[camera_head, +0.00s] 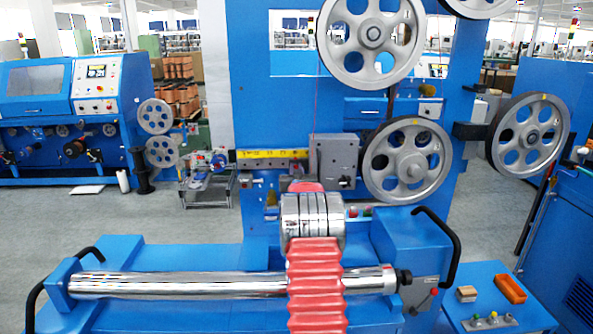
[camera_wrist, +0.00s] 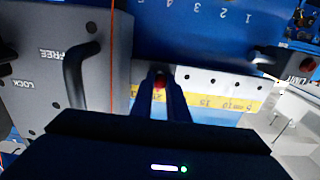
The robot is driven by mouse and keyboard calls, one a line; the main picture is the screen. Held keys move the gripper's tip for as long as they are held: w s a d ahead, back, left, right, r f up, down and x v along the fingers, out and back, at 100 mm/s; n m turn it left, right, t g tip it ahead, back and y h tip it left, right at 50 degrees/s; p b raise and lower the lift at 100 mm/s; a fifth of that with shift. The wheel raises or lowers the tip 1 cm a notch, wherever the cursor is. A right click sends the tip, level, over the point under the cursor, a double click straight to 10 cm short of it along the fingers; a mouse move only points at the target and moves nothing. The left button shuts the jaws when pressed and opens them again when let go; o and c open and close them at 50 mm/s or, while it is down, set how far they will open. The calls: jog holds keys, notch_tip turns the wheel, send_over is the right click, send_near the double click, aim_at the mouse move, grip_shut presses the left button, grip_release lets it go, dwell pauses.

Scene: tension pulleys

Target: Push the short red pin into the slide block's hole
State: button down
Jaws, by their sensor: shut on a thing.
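The short red pin (camera_wrist: 159,82) shows as a small red spot between my fingertips in the wrist view. My gripper (camera_wrist: 160,78) is shut on it, in front of the rail with the yellow scale. The grey slide block (camera_wrist: 35,90) fills the left of the wrist view, with a dark handle and the words FREE and LOCK. In the head view the slide block (camera_head: 338,158) sits on the rail, right of the yellow scale. My arm hides the gripper and pin there. I cannot make out the block's hole or whether the pin touches it.
The yellow scale (camera_wrist: 220,103) runs along a pale rail with a row of small holes. A LIMIT part (camera_wrist: 285,68) stands at the right in the wrist view. Large grey pulleys (camera_head: 408,160) hang right of the block. An orange tray (camera_head: 510,289) lies lower right.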

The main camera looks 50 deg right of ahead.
jog(key=c, duration=1.6)
grip_release()
jog(key=shift+c, duration=0.2)
jog(key=shift+a, duration=0.1)
jog(key=v, duration=1.3)
jog(key=shift+s+a, duration=0.2)
jog(key=shift+s, duration=0.05)
jog(key=shift+f, duration=0.1)
